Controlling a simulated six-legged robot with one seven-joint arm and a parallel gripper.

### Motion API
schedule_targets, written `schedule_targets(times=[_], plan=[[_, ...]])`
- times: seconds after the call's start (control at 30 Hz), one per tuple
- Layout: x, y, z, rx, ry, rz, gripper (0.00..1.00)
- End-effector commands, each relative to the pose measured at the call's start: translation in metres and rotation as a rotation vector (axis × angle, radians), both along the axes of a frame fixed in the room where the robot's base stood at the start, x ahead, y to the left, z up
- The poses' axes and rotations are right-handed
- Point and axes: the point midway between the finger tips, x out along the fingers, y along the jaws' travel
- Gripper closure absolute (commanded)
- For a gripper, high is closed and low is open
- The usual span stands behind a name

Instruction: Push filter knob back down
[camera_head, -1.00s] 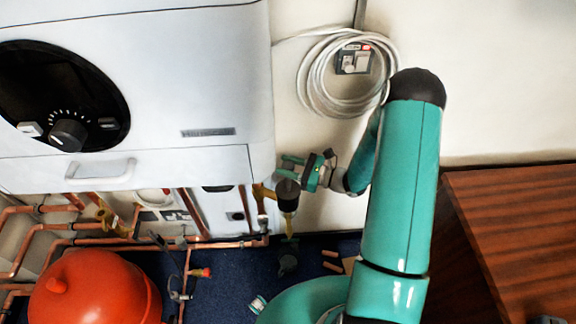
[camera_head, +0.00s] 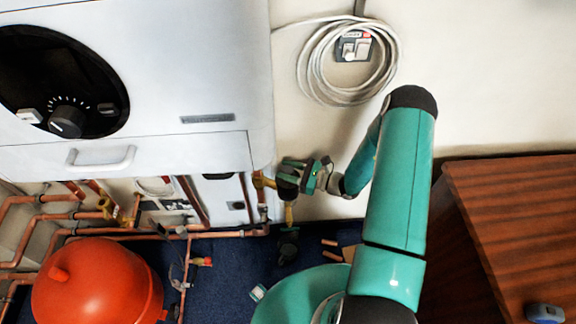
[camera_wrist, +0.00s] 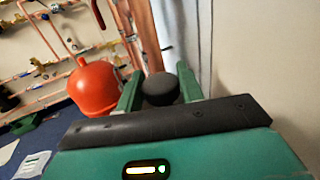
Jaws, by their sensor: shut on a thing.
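The filter knob is a round black cap (camera_wrist: 160,88). In the wrist view it sits between the two teal fingers of my gripper (camera_wrist: 158,86), which are shut on it. In the head view the dark filter body (camera_head: 287,188) stands at the end of a brass pipe fitting, under the boiler's right edge, with a yellowish part (camera_head: 289,214) below it. My gripper (camera_head: 290,170) reaches it from the right, and its fingers partly cover the knob there. I cannot tell how far the knob is raised.
The white boiler (camera_head: 190,70) hangs above and left. Copper pipes (camera_head: 215,234) run below it, with a red tank (camera_head: 95,280) at lower left. A coiled cable (camera_head: 318,65) hangs on the wall above my arm. A wooden cabinet (camera_head: 510,220) stands at right.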

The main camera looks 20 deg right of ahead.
Motion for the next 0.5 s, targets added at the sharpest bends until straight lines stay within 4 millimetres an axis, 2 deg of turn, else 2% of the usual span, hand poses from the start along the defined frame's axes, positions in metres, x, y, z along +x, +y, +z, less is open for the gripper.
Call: schedule_targets(times=[0.23,0.27,0.3,0.33,0.5], plan=[[-0.0013,-0.0013,-0.0053,-0.01,0.012,-0.003,1.0],[-0.0013,-0.0013,-0.0053,-0.01,0.012,-0.003,0.57],[-0.0013,-0.0013,-0.0052,-0.01,0.012,-0.003,0.49],[-0.0013,-0.0013,-0.0049,-0.009,0.011,-0.003,0.43],[-0.0012,-0.0008,-0.0038,-0.007,0.009,-0.002,0.42]])
